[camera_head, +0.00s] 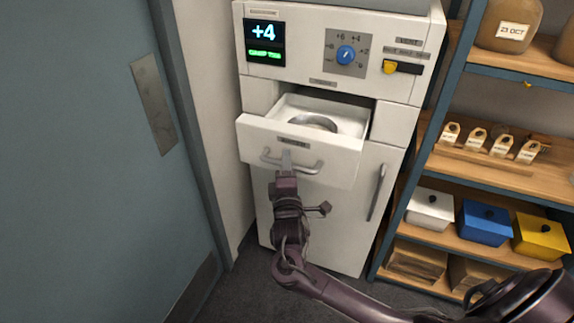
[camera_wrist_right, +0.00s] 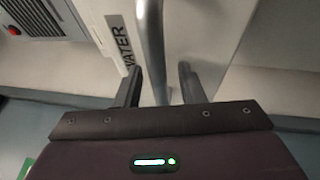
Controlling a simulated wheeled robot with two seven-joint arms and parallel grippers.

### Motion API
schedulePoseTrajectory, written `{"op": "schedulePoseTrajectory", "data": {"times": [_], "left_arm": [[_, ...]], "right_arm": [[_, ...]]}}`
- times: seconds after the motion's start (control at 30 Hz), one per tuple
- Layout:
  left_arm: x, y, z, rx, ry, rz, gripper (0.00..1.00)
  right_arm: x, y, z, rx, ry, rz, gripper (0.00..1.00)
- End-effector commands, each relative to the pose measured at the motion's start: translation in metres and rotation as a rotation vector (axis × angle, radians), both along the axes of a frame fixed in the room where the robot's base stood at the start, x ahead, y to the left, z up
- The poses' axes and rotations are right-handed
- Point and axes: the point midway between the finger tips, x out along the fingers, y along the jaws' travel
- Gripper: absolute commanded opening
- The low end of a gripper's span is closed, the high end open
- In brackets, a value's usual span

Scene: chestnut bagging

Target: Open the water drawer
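The white water drawer (camera_head: 300,144) is pulled out from the cabinet in the head view, with a round metal rim visible inside it. Its bar handle (camera_head: 310,168) is on the front, below a small label. The right wrist view shows the label, reading WATER (camera_wrist_right: 121,43), beside the grey handle bar (camera_wrist_right: 150,40). My right gripper (camera_head: 287,160) is at the handle. In the right wrist view its two fingers (camera_wrist_right: 160,88) are apart, one on each side of the bar, with gaps showing. My left gripper is not in view.
The cabinet's panel above has a +4 display (camera_head: 264,42), a blue knob (camera_head: 346,54) and a yellow lever (camera_head: 390,67). A closed door with a vertical handle (camera_head: 377,192) is below. Shelves with white (camera_head: 430,210), blue (camera_head: 485,224) and yellow (camera_head: 541,238) boxes stand right; a blue-grey door (camera_head: 90,190) is left.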

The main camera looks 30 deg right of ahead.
Motion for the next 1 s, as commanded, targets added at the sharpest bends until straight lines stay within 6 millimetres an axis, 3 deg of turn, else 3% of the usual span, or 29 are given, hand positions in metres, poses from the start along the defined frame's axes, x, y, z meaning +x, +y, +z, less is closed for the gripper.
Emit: {"op": "schedulePoseTrajectory", "data": {"times": [0.23,0.63,1.0], "left_arm": [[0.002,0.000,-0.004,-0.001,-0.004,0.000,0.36],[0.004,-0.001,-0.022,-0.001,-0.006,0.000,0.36],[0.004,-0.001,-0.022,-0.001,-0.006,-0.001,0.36]], "right_arm": [[-0.010,0.005,-0.004,0.000,0.001,0.001,0.36],[-0.063,0.032,-0.014,0.001,0.000,0.001,0.36],[-0.069,0.035,-0.014,0.000,0.000,0.000,0.36]]}}
